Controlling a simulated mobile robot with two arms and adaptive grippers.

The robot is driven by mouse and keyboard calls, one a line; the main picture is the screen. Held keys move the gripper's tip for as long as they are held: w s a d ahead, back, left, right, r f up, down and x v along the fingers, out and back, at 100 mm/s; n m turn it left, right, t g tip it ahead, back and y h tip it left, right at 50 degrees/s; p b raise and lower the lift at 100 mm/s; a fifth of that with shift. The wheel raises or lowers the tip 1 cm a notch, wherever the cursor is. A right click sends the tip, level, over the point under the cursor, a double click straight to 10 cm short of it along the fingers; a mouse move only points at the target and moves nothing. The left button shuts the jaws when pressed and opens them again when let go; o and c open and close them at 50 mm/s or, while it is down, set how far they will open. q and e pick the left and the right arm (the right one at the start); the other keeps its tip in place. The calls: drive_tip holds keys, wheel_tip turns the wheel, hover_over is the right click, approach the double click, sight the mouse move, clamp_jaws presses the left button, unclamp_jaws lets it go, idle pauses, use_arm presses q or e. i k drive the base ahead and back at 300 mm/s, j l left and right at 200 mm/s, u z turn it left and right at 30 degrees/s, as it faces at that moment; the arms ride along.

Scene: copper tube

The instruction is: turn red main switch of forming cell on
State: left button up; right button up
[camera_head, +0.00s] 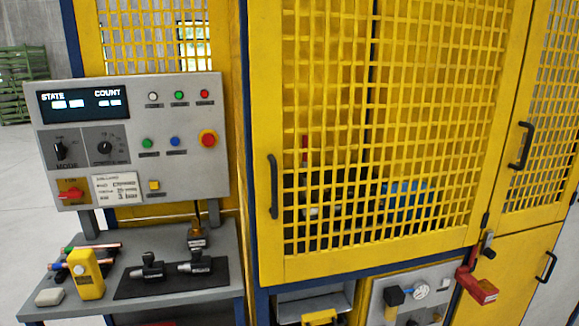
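The grey control panel (130,140) of the forming cell stands at the left, tilted slightly in the view. A red switch handle on a yellow plate (72,192) sits at the panel's lower left corner, and it looks like the red main switch. Its handle appears to lie roughly crosswise; the marks around it are too small to read. Neither of my grippers shows in the head view, and nothing covers the switch.
A red mushroom button (208,138) and two black knobs are on the same panel. Below it, a grey shelf (190,302) holds a yellow device (87,273), copper tubes and black fittings. Yellow mesh doors (380,130) fill the right. A red box (478,289) hangs low right.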

sight(74, 193)
drive_tip(key=u, duration=1.25)
drive_tip(key=i+j, duration=0.2)
drive_tip(key=j, duration=0.2)
drive_tip(key=i+j+u, duration=0.1)
drive_tip(key=j, duration=0.25)
drive_tip(key=i+j, duration=0.25)
drive_tip(key=j+u, duration=0.05)
drive_tip(key=j, duration=0.05)
